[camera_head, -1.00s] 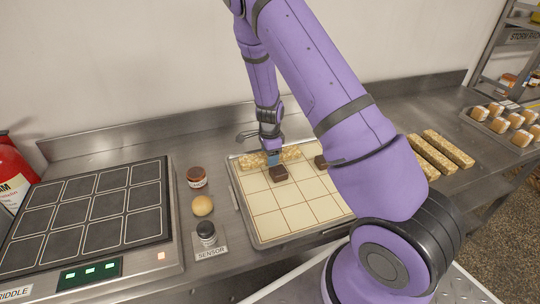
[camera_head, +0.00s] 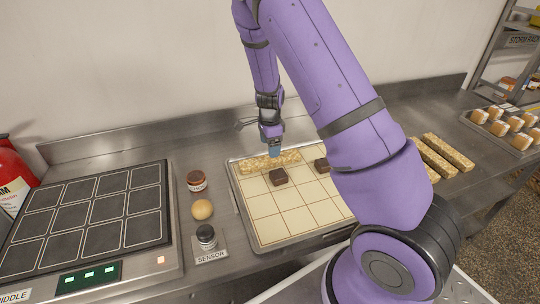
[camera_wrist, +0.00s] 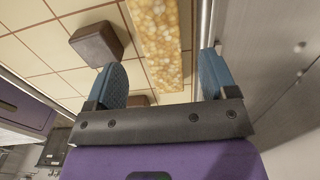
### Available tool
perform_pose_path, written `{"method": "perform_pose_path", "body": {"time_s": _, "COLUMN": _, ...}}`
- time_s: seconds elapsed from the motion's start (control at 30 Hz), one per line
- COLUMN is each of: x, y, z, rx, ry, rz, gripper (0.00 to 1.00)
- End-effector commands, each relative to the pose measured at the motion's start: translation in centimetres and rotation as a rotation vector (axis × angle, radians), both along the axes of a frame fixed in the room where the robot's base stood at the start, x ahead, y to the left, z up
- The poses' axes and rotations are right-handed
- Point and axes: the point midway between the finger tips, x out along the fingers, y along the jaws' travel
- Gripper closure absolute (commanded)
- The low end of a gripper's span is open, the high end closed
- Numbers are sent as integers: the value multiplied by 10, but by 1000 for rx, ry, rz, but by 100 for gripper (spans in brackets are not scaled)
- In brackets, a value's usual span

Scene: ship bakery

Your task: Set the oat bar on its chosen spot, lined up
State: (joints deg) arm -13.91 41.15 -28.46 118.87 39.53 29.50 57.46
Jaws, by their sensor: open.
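One oat bar (camera_head: 262,163) lies flat along the back row of the gridded tray (camera_head: 249,226), parallel to its back edge. It also shows in the wrist view (camera_wrist: 158,42), between and beyond my fingertips. My gripper (camera_head: 274,150) is open above the back of the tray, just over the bar. In the wrist view its two blue fingers (camera_wrist: 163,75) are spread and hold nothing. Two more oat bars (camera_head: 448,152) lie on the counter at the right.
A dark brown square (camera_head: 278,177) sits on the tray in front of the bar; another (camera_head: 321,164) is partly hidden by my arm. A griddle (camera_head: 88,220) is farther left.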

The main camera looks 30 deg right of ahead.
Motion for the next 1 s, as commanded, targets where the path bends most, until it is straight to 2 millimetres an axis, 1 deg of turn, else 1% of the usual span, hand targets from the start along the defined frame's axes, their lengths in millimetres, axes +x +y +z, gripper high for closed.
{"method": "perform_pose_path", "body": {"time_s": 0.03, "x": 1, "y": 1, "z": 12, "rx": 0, "ry": -4, "rz": 1, "gripper": 22}}
{"method": "perform_pose_path", "body": {"time_s": 0.2, "x": 0, "y": 0, "z": 39, "rx": 0, "ry": -2, "rz": 1, "gripper": 22}}
{"method": "perform_pose_path", "body": {"time_s": 0.3, "x": 0, "y": 1, "z": 49, "rx": 1, "ry": -2, "rz": 0, "gripper": 22}}
{"method": "perform_pose_path", "body": {"time_s": 0.47, "x": -1, "y": 1, "z": 60, "rx": 5, "ry": -3, "rz": 9, "gripper": 22}}
{"method": "perform_pose_path", "body": {"time_s": 0.57, "x": -5, "y": 6, "z": 75, "rx": 26, "ry": -17, "rz": 51, "gripper": 22}}
{"method": "perform_pose_path", "body": {"time_s": 0.67, "x": -13, "y": 15, "z": 100, "rx": 60, "ry": -40, "rz": 132, "gripper": 22}}
{"method": "perform_pose_path", "body": {"time_s": 0.77, "x": -25, "y": 25, "z": 130, "rx": 94, "ry": -73, "rz": 244, "gripper": 22}}
{"method": "perform_pose_path", "body": {"time_s": 0.8, "x": -31, "y": 28, "z": 143, "rx": 105, "ry": -87, "rz": 290, "gripper": 22}}
{"method": "perform_pose_path", "body": {"time_s": 1.0, "x": -64, "y": 45, "z": 201, "rx": 135, "ry": -164, "rz": 528, "gripper": 22}}
